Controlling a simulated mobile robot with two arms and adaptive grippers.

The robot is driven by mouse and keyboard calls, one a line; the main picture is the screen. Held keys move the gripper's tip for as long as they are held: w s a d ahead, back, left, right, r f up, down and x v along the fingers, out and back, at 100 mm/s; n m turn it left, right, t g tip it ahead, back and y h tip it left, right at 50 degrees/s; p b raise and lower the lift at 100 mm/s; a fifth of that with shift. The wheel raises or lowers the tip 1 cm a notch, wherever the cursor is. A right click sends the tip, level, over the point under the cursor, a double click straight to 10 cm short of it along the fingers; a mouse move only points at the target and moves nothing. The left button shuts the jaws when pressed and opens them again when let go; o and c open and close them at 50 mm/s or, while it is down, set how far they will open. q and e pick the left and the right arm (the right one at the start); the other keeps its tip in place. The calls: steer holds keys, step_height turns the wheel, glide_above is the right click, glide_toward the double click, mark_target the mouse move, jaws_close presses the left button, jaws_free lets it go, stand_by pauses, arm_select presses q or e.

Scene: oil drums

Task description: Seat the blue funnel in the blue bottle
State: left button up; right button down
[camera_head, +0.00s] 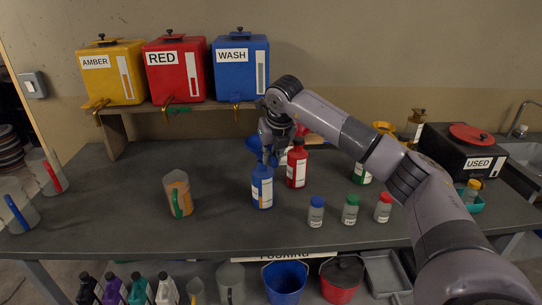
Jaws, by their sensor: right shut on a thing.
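The blue bottle (262,190) stands upright on the grey bench near its middle and has a white label. The blue funnel (254,146) is directly above the bottle, partly hidden by my right gripper. My right gripper (268,150) is shut on the blue funnel and points down over the bottle. The funnel's lower end is close to the bottle's top, but I cannot tell whether it is inside the neck. My left gripper is out of view.
A red bottle (297,168) stands close on the right. Three small jars, blue-capped (316,213), green-capped (350,211) and red-capped (383,208), stand in front right.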

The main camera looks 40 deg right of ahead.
steer(key=shift+f+b, duration=0.45)
steer(key=shift+f, duration=0.35)
stand_by(0.9)
steer(key=c, duration=1.5)
jaws_free()
steer(key=shift+c, duration=0.2)
steer(key=v, duration=1.2)
steer(key=shift+a, duration=0.1)
